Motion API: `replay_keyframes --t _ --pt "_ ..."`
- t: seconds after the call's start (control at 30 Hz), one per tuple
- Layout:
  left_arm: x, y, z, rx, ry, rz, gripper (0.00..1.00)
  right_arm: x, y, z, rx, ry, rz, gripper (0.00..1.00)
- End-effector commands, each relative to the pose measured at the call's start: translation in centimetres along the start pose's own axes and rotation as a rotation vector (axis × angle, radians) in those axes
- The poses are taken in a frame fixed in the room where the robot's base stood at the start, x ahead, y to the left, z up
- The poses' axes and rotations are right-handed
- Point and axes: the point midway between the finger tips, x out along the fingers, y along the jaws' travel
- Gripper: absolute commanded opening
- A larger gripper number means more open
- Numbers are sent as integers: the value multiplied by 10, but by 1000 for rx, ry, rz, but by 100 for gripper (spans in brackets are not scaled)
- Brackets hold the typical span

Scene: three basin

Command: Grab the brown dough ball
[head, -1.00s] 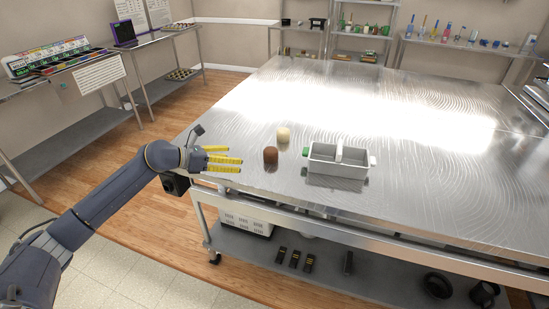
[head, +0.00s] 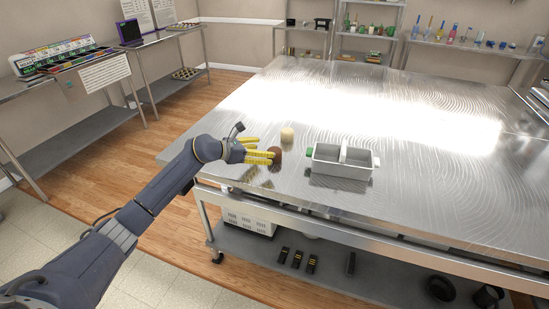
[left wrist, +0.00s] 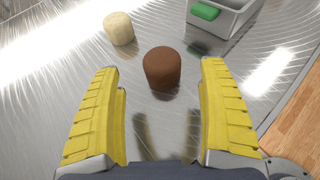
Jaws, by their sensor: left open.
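The brown dough ball (head: 275,154) stands on the steel table (head: 420,185), left of the grey two-part basin. In the left wrist view the brown dough ball (left wrist: 162,68) is ahead of the fingertips, roughly centred between them. My left gripper (head: 262,152) has yellow fingers and is open and empty, its tips close to the ball's left side. The left gripper's fingers also show in the left wrist view (left wrist: 160,72), spread wide on both sides. In the head view the fingers partly cover the ball. My right gripper is not in view.
A cream dough ball (head: 287,134) stands just behind the brown one. The grey basin (head: 340,169) with a green handle (head: 309,152) sits to the right. Shelves with bottles line the back wall. The table is clear farther back and right.

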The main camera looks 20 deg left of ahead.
Motion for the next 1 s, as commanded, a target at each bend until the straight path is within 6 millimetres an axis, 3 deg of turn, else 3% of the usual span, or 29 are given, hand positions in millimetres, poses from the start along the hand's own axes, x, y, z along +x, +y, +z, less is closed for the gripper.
replay_keyframes --t 0.23,0.6,1.0 --pt "11 -1 1 -1 -1 -1 77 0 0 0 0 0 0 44" --pt "51 -2 2 -1 -1 0 77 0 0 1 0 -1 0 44" --pt "56 -2 1 0 0 0 75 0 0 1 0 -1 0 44"
